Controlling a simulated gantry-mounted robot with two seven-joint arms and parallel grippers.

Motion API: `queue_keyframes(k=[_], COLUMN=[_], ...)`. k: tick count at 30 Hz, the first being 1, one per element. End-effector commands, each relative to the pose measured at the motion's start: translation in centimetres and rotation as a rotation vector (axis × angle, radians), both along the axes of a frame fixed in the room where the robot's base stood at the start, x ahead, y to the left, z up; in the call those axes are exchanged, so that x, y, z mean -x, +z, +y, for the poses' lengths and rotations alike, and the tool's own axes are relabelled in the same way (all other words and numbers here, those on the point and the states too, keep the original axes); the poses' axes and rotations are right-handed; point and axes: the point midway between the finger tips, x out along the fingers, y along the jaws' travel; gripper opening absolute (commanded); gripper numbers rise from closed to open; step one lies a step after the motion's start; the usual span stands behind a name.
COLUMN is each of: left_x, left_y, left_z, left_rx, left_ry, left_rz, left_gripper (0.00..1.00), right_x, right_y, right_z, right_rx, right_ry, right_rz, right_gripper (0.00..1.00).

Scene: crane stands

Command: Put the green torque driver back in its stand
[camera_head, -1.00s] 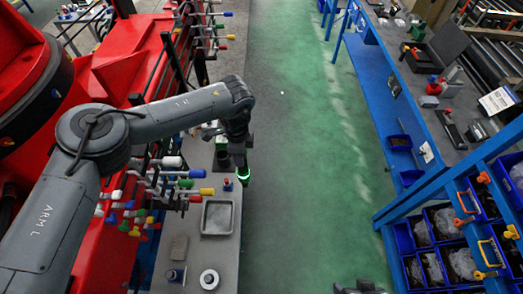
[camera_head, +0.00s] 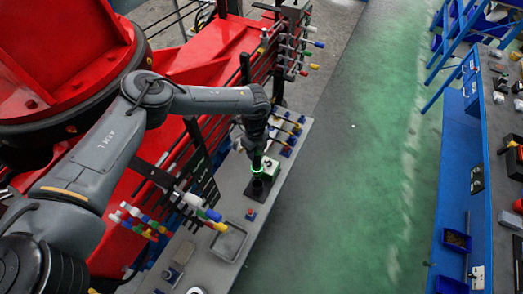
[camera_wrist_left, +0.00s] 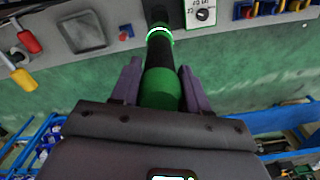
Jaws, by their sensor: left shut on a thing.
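The green torque driver (camera_wrist_left: 162,88) has a dark sleeve and a glowing green ring. My left gripper (camera_wrist_left: 160,88) is shut on it, with one finger on each side of its green body. In the head view the gripper (camera_head: 254,152) hangs over the bench and the driver (camera_head: 257,169) points down, roughly upright. A dark stand (camera_head: 257,190) is directly below the driver's lower end. I cannot tell whether the tip is in the stand or just above it. My right gripper is not in view.
The grey bench carries a shallow tray (camera_head: 229,242) and a small box with a red button (camera_head: 250,214). Colored-handled levers (camera_head: 208,215) on the red machine stand close to my left arm. Green floor (camera_head: 340,190) lies open to the right; a blue workbench (camera_head: 453,170) stands beyond.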

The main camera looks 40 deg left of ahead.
Motion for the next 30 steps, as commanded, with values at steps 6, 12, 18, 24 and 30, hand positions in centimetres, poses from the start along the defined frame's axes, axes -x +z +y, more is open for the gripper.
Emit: queue_keyframes(k=[6, 12, 18, 24, 30], left_x=[-0.1, -0.1, -0.1, -0.1, -0.1], left_y=[0.1, 0.2, -0.1, -1.1, -2.4], left_z=[0.0, 0.0, 0.1, 0.0, 0.0], left_rx=[0.001, 0.000, 0.000, 0.000, 0.000], left_ry=[0.000, 0.000, 0.000, -0.001, -0.002], left_rz=[-0.003, -0.002, -0.001, -0.001, -0.002], left_gripper=[0.00, 0.00, 0.00, 0.00, 0.00], right_x=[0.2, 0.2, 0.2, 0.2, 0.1], right_y=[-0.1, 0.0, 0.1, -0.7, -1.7], right_z=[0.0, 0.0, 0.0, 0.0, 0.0], right_rx=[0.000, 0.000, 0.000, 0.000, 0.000], right_ry=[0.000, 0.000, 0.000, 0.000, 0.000], right_rz=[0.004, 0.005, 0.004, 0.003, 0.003], right_gripper=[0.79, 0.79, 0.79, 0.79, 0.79])
